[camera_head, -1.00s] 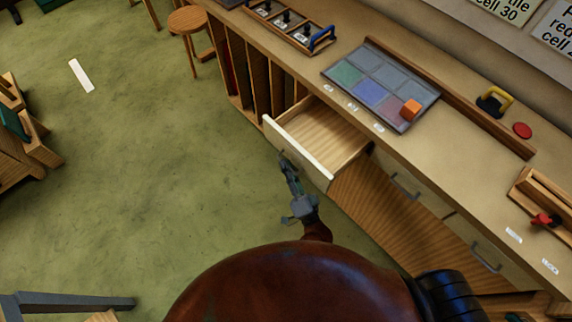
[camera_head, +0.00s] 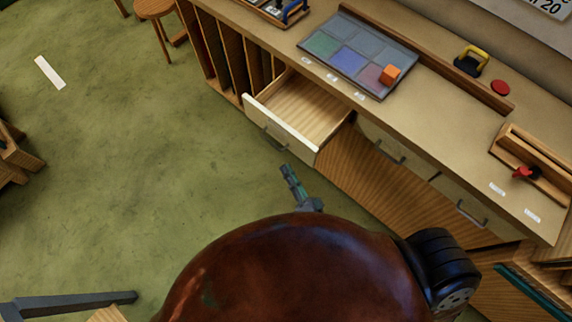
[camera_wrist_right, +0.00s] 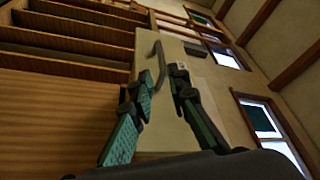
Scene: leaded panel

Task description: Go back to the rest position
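My right gripper (camera_head: 287,172) is low in front of the pulled-out drawer (camera_head: 297,108), off its front panel and handle (camera_head: 273,140). In the right wrist view the two fingers with teal pads (camera_wrist_right: 160,88) stand apart with nothing between them. The drawer front and its handle (camera_wrist_right: 159,60) show beyond the fingertips. The drawer stands open, and the part of its inside that I see is bare. My left gripper is not in view.
The bench (camera_head: 430,120) holds a panel of coloured squares (camera_head: 352,50) with an orange cube (camera_head: 389,75), a yellow-handled tool (camera_head: 471,60), a red disc (camera_head: 500,87) and a wooden fixture (camera_head: 535,165). A stool (camera_head: 153,8) stands at the back. Green floor to the left is mostly clear.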

